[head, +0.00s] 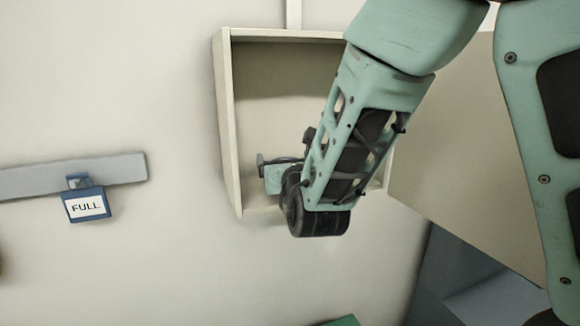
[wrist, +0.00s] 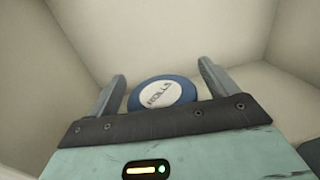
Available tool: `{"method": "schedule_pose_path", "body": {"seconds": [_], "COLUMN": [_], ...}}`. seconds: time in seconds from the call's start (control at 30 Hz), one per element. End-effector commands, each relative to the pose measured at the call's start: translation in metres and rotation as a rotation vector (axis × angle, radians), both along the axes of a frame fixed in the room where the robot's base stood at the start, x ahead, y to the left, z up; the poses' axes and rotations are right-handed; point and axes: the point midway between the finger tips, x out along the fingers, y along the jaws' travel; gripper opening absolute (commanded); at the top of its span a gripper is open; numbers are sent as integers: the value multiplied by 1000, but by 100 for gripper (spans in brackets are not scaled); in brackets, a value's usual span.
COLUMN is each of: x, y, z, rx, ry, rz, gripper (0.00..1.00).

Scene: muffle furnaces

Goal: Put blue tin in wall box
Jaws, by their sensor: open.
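The wall box (head: 227,130) is a pale open-fronted box on the wall in the head view. In the wrist view, the blue tin (wrist: 162,92) is round, with a blue rim and a white lettered label. It lies inside the box (wrist: 150,30), near its pale inner walls. My gripper (wrist: 161,73) is open, with one finger on each side of the tin. A gap shows beside the tin, at least on the right. The tin's lower part is hidden behind the gripper body.
A pale panel (head: 450,150), seemingly the box's open door, stands to the right of the box. A grey rail (head: 110,172) on the wall at left carries a blue tag reading FULL (head: 86,205). The wall between rail and box is clear.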

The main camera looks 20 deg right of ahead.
Motion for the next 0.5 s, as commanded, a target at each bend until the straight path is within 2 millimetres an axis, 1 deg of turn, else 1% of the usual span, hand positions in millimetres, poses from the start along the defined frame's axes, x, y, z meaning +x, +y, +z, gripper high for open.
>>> {"method": "schedule_pose_path", "body": {"seconds": [0.03, 0.07, 0.17, 0.33, 0.5], "x": [-1, -5, -23, -62, -73], "y": [0, 1, 4, 9, 11], "z": [3, 1, -1, -1, -4], "rx": [0, 1, 4, 4, 5], "ry": [0, 0, -1, -2, -6], "rz": [1, 2, 4, 5, -1], "gripper": [85, 85, 85, 85, 85]}}
